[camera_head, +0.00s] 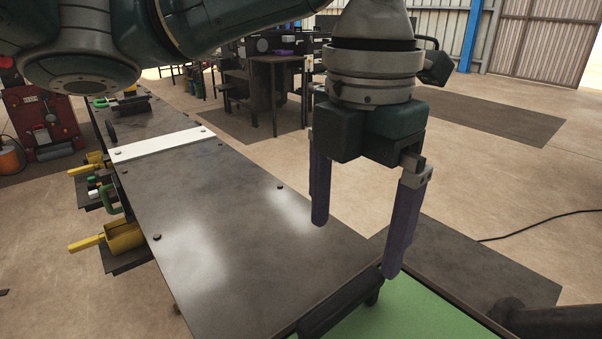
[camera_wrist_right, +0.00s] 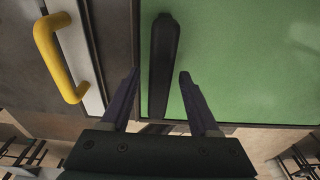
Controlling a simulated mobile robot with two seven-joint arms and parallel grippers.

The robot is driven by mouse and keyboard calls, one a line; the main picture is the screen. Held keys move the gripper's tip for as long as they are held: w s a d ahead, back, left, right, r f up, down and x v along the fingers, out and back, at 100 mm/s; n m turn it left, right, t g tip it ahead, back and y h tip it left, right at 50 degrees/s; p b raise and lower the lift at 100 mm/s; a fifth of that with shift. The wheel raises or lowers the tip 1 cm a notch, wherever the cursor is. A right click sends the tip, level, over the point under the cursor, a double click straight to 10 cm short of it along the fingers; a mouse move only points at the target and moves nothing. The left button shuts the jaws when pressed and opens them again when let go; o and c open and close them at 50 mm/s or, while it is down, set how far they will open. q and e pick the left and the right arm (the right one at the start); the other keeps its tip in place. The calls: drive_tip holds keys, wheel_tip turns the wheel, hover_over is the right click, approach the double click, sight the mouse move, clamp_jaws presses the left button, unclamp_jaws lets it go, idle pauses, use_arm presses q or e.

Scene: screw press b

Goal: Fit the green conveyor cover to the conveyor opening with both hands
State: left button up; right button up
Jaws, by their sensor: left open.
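The green conveyor cover (camera_head: 425,313) shows at the bottom of the head view, partly cut off, with a dark handle (camera_head: 343,308) along its left edge. My left gripper (camera_head: 356,247) points down, open and empty; one finger appears over the cover's corner, the other over the dark metal top. In the right wrist view the green cover (camera_wrist_right: 245,60) fills the right side, and a black bar handle (camera_wrist_right: 163,60) runs along its left edge. My right gripper (camera_wrist_right: 159,77) is open, with the handle between its fingers in the picture; contact cannot be told. I cannot make out the conveyor opening.
A long dark metal top (camera_head: 215,235) with a white strip (camera_head: 160,144) stretches to the upper left. Yellow handles (camera_head: 90,241) stick out from its left side. The right wrist view shows a yellow handle (camera_wrist_right: 55,60) left of the cover. Open floor (camera_head: 480,180) lies right.

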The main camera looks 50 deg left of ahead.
drive_tip(key=o, duration=0.6)
drive_tip(key=shift+c, duration=0.2)
drive_tip(key=shift+o, duration=0.2)
drive_tip(key=r, duration=0.3)
drive_tip(key=r+p, duration=0.1)
drive_tip(key=r, duration=0.2)
drive_tip(key=s+r, duration=0.1)
drive_tip(key=r, duration=0.2)
drive_tip(key=shift+s+r+p, duration=0.1)
drive_tip(key=shift+r+p, duration=0.3)
